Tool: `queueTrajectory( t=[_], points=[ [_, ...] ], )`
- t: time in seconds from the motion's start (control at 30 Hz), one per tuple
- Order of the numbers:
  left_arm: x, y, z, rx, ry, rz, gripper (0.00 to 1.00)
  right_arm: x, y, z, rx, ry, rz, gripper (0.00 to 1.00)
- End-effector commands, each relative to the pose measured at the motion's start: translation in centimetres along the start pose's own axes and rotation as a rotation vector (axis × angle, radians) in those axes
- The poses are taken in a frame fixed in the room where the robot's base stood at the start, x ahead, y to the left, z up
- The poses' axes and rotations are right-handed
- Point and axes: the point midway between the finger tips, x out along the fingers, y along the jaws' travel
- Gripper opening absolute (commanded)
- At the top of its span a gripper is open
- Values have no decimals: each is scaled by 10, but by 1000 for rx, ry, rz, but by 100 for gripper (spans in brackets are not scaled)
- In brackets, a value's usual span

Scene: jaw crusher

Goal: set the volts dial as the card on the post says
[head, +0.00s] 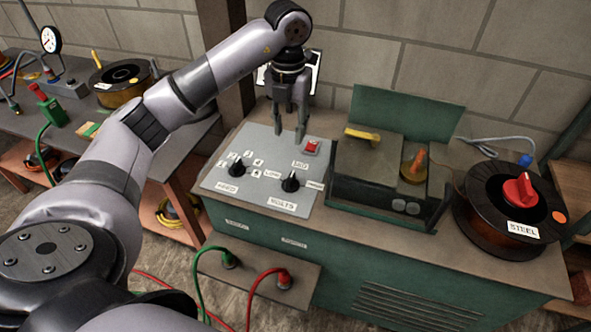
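The volts dial (290,182) is a black knob on the grey sloping panel (258,196), above a label reading VOLTS. Small labels stand around it: one at left seems to read LOW, one above MID, and one at right is too small to read. Its pointer seems to aim up, near MID. The card (316,72) on the dark post (232,60) is mostly hidden behind my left gripper; its writing cannot be read. My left gripper (289,134) points down above the dial, fingers apart and empty. My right gripper is not in view.
A second black dial (238,168) with number labels sits left of the volts dial. A red switch (311,147) is behind it. Right stand an open green-lidded box (390,190) and a spool marked STEEL (510,210). Green and red cables plug in below.

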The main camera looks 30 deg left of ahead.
Motion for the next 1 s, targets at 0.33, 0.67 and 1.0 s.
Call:
queueTrajectory(
  t=[0.33,0.67,1.0],
  points=[
    [69,-1,-2,1,6,-1,33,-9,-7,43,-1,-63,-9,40],
    [137,-1,-2,2,4,-2,33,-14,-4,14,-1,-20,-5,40],
    [165,-1,-1,3,0,-3,33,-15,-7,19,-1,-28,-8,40]
  ],
)
